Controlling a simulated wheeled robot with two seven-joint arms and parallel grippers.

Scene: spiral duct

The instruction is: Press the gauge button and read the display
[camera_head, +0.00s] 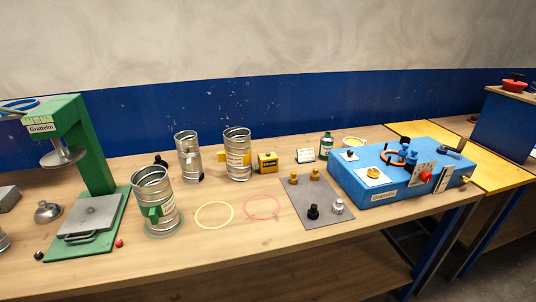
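No part is clearly recognisable as the gauge. A small yellow box (267,163) with a knob on top and a dark label with tiny lettering stands behind the middle of the table. A blue machine box (385,190) at the right carries a red button (426,177) on a light plate at its front edge, with orange and blue fittings on top. A light panel (444,179) sits beside the red button; no readout on it can be made out. Neither of my grippers is in view.
A green press (95,150) stands at the left of the wooden table (190,260). Metal duct pieces (155,200) stand right of it. Yellow (214,226) and pink (263,218) rings lie flat in front. A grey mat (312,215) holds several knobs. The table's front strip is clear.

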